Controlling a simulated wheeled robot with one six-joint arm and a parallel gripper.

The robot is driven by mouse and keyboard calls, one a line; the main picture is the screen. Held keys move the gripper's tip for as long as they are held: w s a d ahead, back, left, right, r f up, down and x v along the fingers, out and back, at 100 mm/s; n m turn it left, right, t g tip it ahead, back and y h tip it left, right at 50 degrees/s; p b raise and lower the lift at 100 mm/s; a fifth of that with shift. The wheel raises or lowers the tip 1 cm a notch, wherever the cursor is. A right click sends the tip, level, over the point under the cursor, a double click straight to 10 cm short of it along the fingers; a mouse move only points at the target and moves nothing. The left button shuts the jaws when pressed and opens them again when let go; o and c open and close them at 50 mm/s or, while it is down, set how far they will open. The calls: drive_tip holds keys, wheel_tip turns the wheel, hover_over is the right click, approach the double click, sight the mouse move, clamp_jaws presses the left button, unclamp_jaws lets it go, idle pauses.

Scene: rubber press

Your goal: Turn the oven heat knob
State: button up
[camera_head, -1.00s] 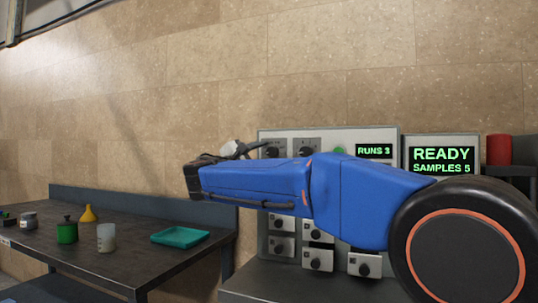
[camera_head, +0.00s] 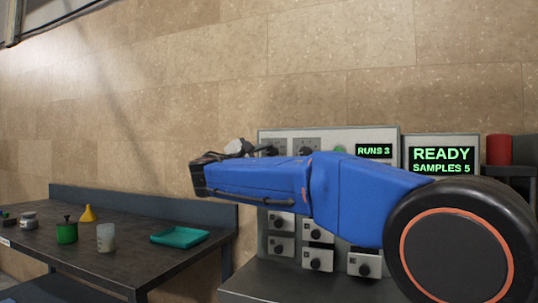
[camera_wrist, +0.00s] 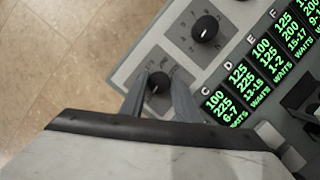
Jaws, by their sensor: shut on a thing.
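My gripper (camera_wrist: 159,92) is shut on a black round knob (camera_wrist: 157,83) on the grey panel, with one finger on each side of it in the wrist view. A second black knob (camera_wrist: 205,28) with a dial plate sits beside it, apart from the fingers. In the head view the control panel (camera_head: 385,134) stands behind my blue arm, which hides its middle. Two upper dial plates show just above the arm. My gripper's tips are mostly hidden there. I cannot read any label that names the oven heat knob.
Lit green displays (camera_wrist: 240,75) lie right of the held knob. In the head view several lower knobs (camera_head: 318,264) show beneath my arm. A READY screen (camera_head: 441,158) and a red cylinder (camera_head: 499,150) are at right. A dark table (camera_head: 90,270) with a teal tray (camera_head: 179,237) is at left.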

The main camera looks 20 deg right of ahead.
drive_tip(key=shift+m, duration=0.3)
drive_tip(key=m+g, duration=0.1)
drive_tip(key=m, duration=0.2)
drive_tip(key=shift+a+m+g, duration=0.1)
drive_tip(key=shift+m+g, duration=0.2)
drive_tip(key=shift+m, duration=0.1)
drive_tip(key=shift+m+g+y, duration=0.4)
drive_tip(key=shift+m+g, duration=0.1)
drive_tip(key=shift+m, duration=1.4)
drive_tip(key=o, duration=1.1)
drive_tip(key=shift+c, duration=0.2)
drive_tip(key=v, duration=1.7)
drive_tip(key=shift+s+a, duration=0.1)
drive_tip(key=shift+a, duration=0.05)
